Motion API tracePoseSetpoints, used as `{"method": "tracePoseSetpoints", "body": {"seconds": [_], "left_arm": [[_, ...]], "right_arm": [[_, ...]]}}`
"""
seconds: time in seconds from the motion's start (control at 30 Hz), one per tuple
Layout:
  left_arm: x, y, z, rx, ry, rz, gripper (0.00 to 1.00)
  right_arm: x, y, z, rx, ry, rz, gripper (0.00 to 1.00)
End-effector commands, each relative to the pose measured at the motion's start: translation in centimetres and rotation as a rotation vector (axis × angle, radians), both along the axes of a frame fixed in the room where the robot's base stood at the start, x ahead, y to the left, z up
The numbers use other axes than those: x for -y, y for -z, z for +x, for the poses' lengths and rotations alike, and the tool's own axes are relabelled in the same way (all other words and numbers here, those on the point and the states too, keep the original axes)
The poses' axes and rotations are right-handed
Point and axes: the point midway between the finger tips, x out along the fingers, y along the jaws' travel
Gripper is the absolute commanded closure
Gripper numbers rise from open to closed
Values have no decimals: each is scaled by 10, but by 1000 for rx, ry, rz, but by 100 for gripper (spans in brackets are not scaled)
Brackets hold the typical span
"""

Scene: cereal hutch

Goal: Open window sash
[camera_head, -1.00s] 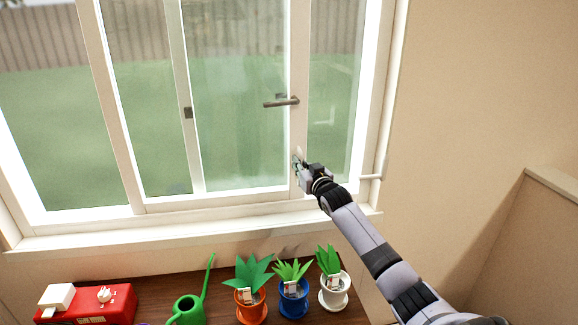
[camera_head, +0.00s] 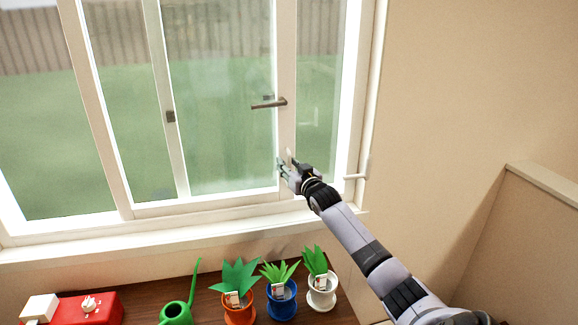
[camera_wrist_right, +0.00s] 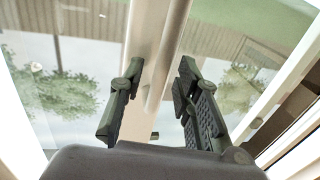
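The white-framed window sash (camera_head: 287,60) stands in the right part of the window, with a dark lever handle (camera_head: 268,103) on its upright. My right gripper (camera_head: 287,172) is at the lower part of this upright, below the handle. In the right wrist view my right gripper (camera_wrist_right: 158,98) has its two dark fingers spread apart, with a white upright bar (camera_wrist_right: 172,45) showing between and beyond them. No grip on the bar shows, and I cannot tell whether a finger touches it. My left gripper is not in view.
Below the sill (camera_head: 190,233), a brown table (camera_head: 205,290) holds three potted plants (camera_head: 240,280), a green watering can (camera_head: 178,312) and a red box (camera_head: 95,308). A small white latch (camera_head: 357,176) sticks out at the frame's right. A low wall (camera_head: 545,220) stands at right.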

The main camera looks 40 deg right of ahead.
Motion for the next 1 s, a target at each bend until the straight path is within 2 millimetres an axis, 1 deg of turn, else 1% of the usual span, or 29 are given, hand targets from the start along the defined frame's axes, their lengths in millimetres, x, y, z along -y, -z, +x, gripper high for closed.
{"method": "tracePoseSetpoints", "body": {"seconds": [0.17,0.27,0.37,0.7,0.83,1.0], "left_arm": [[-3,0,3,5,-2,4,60],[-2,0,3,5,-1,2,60],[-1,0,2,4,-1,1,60],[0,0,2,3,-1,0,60],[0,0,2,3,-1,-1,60],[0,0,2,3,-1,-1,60]], "right_arm": [[-2,1,-3,-1,-1,0,70],[-5,2,-11,-2,-2,1,70],[-10,2,-24,-2,-2,0,70],[-32,1,-85,-2,-1,0,70],[-38,2,-101,-2,-1,1,70],[-41,1,-111,-1,0,-1,70]]}}
